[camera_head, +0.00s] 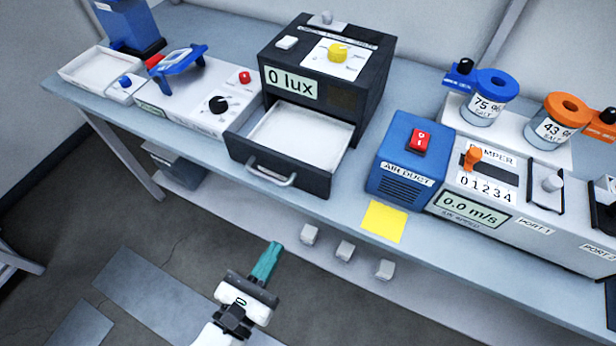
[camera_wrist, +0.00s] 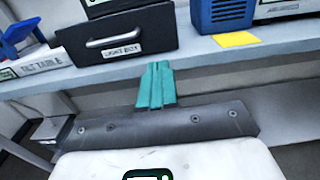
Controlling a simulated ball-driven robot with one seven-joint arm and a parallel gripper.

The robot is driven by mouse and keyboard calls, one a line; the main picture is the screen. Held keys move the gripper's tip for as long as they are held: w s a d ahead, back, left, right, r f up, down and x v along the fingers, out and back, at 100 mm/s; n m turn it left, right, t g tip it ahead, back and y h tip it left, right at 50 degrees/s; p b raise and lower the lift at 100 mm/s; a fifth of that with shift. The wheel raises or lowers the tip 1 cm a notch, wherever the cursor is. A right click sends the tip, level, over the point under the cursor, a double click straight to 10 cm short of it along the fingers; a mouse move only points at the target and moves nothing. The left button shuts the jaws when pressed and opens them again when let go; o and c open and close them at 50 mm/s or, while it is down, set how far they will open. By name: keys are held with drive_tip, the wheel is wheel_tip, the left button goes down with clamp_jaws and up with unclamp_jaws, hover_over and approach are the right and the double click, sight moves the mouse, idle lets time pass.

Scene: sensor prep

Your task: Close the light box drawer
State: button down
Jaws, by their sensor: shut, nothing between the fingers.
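The dark light box (camera_head: 372,95), with a "0 lux" label and a yellow knob on top, stands on the table. Its drawer (camera_head: 240,148) is pulled out toward me, showing a white, empty-looking inside. A grey handle (camera_head: 272,172) is on the drawer's front; the handle (camera_wrist: 114,41) and a "LIGHT BOX" label also show in the wrist view. My gripper (camera_head: 267,260), with teal fingers, is in front of and below the drawer, apart from it. The fingers (camera_wrist: 156,85) are shut and empty, pointing toward the table's front edge.
The blue air duct box (camera_head: 405,160) stands right of the drawer, with a yellow note (camera_head: 384,222) before it. The white tilt table unit (camera_head: 185,105) is to the left. Several small white blocks (camera_head: 345,250) show below the table edge. The space before the drawer is clear.

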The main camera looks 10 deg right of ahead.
sight(312, 185)
drive_tip(key=p+x, duration=0.2)
drive_tip(key=x, duration=1.1)
drive_tip(key=shift+a+r, duration=0.1)
drive_tip(key=shift+r, duration=0.05)
drive_tip(key=shift+w+d+p, duration=0.3)
drive_tip(key=shift+w, duration=0.1)
drive_tip(key=x, duration=0.4)
